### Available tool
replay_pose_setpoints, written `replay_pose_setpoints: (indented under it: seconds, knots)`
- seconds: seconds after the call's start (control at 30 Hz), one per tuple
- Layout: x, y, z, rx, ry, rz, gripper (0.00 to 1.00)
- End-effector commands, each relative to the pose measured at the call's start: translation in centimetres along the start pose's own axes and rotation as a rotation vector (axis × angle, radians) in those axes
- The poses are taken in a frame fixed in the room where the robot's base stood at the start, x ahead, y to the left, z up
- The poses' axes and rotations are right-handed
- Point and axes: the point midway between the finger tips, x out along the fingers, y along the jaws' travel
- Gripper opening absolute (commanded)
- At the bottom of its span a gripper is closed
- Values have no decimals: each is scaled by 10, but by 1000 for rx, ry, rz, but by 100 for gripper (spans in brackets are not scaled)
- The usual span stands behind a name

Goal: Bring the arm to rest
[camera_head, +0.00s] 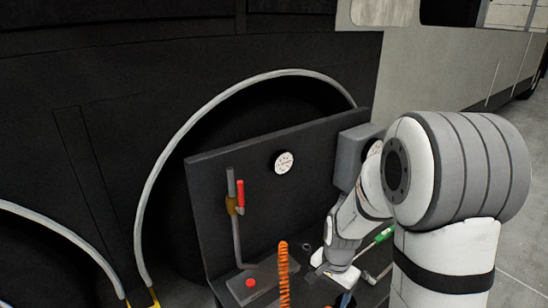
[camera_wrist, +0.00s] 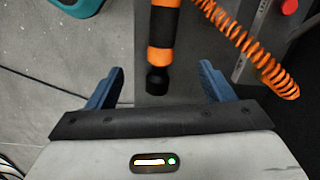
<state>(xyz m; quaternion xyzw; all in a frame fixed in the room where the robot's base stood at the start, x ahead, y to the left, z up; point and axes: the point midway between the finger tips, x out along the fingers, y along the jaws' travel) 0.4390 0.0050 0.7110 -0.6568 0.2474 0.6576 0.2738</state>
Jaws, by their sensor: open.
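My arm (camera_head: 460,170) is bent, reaching from the right side of the head view down to the small bench. In the wrist view my gripper (camera_wrist: 161,67) is open, its two blue fingers wide apart. An orange and black cylindrical tool (camera_wrist: 160,35) lies in line with the gap, its black end between the fingers. Clear space shows on both sides of it, and neither finger touches it. The depth between tool and fingers is hard to tell. In the head view my wrist hides most of the gripper.
An orange coiled hose (camera_head: 284,275) rises left of my wrist; it also shows in the wrist view (camera_wrist: 250,50). A dark panel (camera_head: 320,190) holds a gauge (camera_head: 284,162) and a red-handled lever (camera_head: 240,195). A red button (camera_head: 251,283) and green-handled tool (camera_head: 384,235) are nearby.

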Motion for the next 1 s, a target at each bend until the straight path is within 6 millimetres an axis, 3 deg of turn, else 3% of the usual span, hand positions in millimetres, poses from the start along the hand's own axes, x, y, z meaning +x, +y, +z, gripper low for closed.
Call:
replay_pose_setpoints:
  seconds: [0.03,0.1,0.3,0.5,0.7,1.0]
  knots:
    - [-49,3,5,-58,22,-17,75]
    - [-90,9,14,-144,42,-29,75]
    - [-196,34,44,-387,106,-49,75]
    - [-277,63,76,-604,169,-53,75]
    - [-313,82,95,-733,206,-45,75]
    - [-316,86,99,-762,212,-42,75]
